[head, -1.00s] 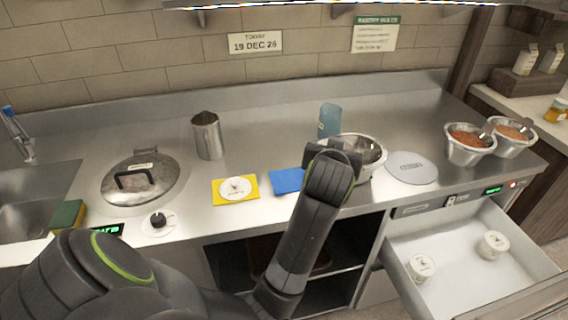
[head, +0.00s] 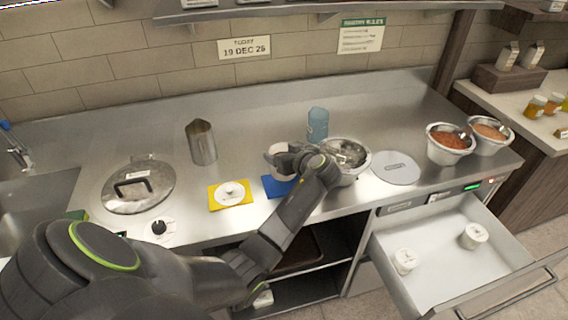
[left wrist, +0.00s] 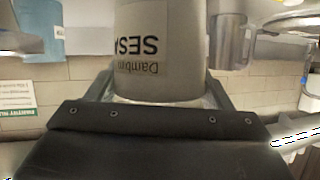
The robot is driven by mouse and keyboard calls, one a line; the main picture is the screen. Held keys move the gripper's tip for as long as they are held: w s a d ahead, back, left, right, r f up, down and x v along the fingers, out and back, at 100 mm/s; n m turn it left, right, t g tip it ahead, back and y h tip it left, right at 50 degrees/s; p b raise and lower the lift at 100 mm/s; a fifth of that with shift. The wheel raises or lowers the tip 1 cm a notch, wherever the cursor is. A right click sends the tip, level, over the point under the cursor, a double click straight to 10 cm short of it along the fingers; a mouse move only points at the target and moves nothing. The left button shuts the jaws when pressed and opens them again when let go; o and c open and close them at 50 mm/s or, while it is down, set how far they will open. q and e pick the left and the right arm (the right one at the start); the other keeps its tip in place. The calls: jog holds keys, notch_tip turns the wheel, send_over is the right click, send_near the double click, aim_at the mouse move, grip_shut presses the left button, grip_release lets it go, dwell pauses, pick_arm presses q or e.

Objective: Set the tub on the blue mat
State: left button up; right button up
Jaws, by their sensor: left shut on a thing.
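The tub (head: 279,170) is a pale cup, and in the left wrist view it shows close up with a dark printed label (left wrist: 160,50). My left gripper (head: 289,160) is shut on it, with one finger on each side in the left wrist view (left wrist: 160,92). The tub is over the back part of the blue mat (head: 276,187). I cannot tell whether its base touches the mat. My right gripper is not in view.
A metal bowl (head: 359,174) and a blue cup (head: 317,124) stand close to the right. A yellow mat (head: 216,204) bearing a white lid (head: 231,190) lies to the left. An open drawer (head: 450,262) with two white tubs juts out at the front right.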

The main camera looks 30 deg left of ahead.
pick_arm(q)
notch_tip(320, 180, down, 3)
jog(key=shift+p, duration=0.35)
jog(key=shift+f, duration=0.55)
jog(key=o, duration=0.7)
jog(key=shift+f, duration=0.15)
jog(key=o, duration=0.5)
jog(key=shift+r, duration=0.2)
